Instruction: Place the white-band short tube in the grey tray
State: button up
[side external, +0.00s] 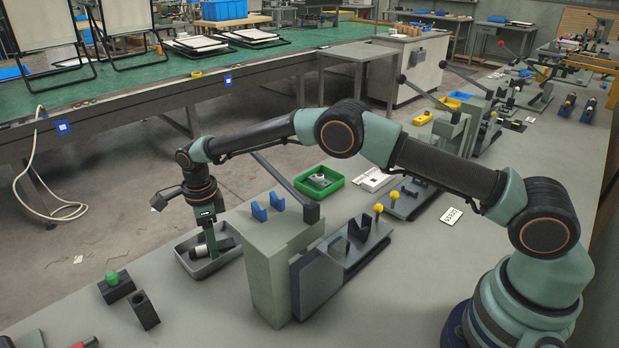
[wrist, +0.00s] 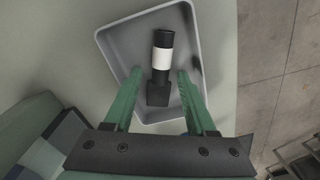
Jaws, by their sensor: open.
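The white-band short tube (wrist: 163,60) is black with a broad white band and a dark square end. It lies inside the grey tray (wrist: 118,45), and in the side view the tube (side external: 227,244) also shows in the tray (side external: 196,271). My gripper (wrist: 157,76) is open, with its green fingers on either side of the tube and a gap to each side in the wrist view. In the side view my gripper (side external: 211,248) points down into the tray; its near finger partly hides the tube.
A tall grey-green block (side external: 272,270) stands close to the right of the tray. A green-topped block (side external: 116,285) and a dark holder (side external: 144,310) stand to the front left. A green bin (side external: 327,190) is farther back. The bench edge runs behind the tray.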

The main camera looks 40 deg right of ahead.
notch_tip(320, 180, up, 12)
dwell(0.5)
jog(key=shift+d+r, duration=0.1)
jog(key=s+d+r+n+t+y, duration=0.1)
jog(key=s+d+r+n+t, duration=0.2)
jog(key=r+n, duration=0.5)
jog(key=s+d+r+n+t+y, duration=0.1)
jog(key=s+d+r+n+t, duration=0.15)
jog(key=r, duration=0.85)
jog(key=s+d+f+n+h, duration=0.1)
jog(key=s+d+f+n, duration=0.2)
jog(key=s+d+n, duration=0.3)
jog(key=s+d+f+n+h, duration=0.1)
jog(key=s+d+f+n, duration=0.3)
jog(key=s, duration=1)
jog(key=d+n, duration=0.2)
jog(key=d, duration=0.2)
jog(key=shift+s, duration=0.2)
